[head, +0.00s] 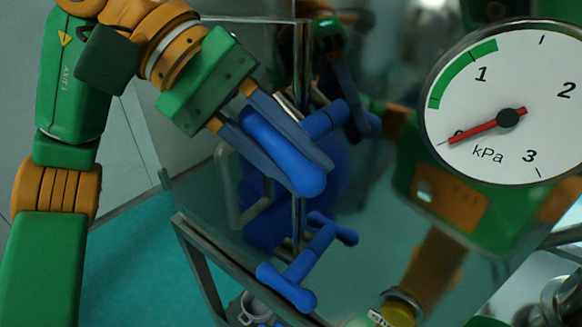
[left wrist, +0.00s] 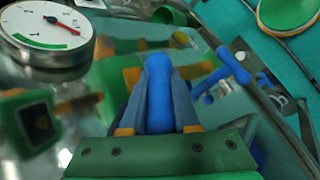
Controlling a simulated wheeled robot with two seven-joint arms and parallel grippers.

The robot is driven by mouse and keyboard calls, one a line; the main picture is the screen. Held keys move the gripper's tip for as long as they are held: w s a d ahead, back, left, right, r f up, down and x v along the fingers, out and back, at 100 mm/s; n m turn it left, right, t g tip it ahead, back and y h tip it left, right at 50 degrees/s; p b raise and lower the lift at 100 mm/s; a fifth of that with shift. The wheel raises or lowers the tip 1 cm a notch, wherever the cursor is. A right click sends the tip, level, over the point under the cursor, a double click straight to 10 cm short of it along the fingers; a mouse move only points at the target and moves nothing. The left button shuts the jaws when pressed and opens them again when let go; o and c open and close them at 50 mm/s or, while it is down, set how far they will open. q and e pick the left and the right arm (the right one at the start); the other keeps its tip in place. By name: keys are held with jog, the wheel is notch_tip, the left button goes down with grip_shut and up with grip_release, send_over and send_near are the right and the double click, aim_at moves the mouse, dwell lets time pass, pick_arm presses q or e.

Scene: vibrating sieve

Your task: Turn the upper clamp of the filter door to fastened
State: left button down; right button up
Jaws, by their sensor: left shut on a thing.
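The upper clamp (head: 285,150) is a blue T-shaped handle with its stem running right to a shiny door surface (head: 385,240). Its bar slants from upper left to lower right. My left gripper (head: 308,178) is shut on this bar, one finger along each side. In the left wrist view the upper clamp (left wrist: 159,95) stands between the fingers (left wrist: 162,100). A second, lower blue clamp (head: 288,285) sits below, free of the gripper, its bar also slanted; it seems to show in the left wrist view (left wrist: 232,66). My right gripper is not seen; the shiny surface carries reflections of green and orange parts.
A round pressure gauge (head: 505,80) with a red needle near zero is at the upper right. A metal frame rail (head: 195,260) runs below the clamps. A yellow-capped fitting (head: 400,307) is at the bottom. Teal floor (head: 130,260) lies open at the lower left.

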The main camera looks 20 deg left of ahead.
pick_arm(q)
jog(key=h+b, duration=0.1)
jog(key=h, duration=0.1)
jog(key=n+g+h+b, duration=0.1)
jog(key=b, duration=0.1)
jog(key=shift+d+f+h, duration=0.2)
jog(key=shift+f+h, duration=0.15)
jog(key=shift+h, duration=0.05)
jog(key=shift+s+r+h+b, duration=0.1)
jog(key=shift+r+h+b, duration=0.05)
jog(key=shift+h+b, duration=0.8)
jog(key=shift+d+r+n+h+b, duration=0.15)
jog(key=shift+n+h+b, duration=0.15)
jog(key=shift+b, duration=0.15)
jog(key=shift+r, duration=0.1)
jog(key=c, duration=0.7)
grip_release()
jog(key=shift+w+r, duration=0.1)
jog(key=shift+w, duration=0.1)
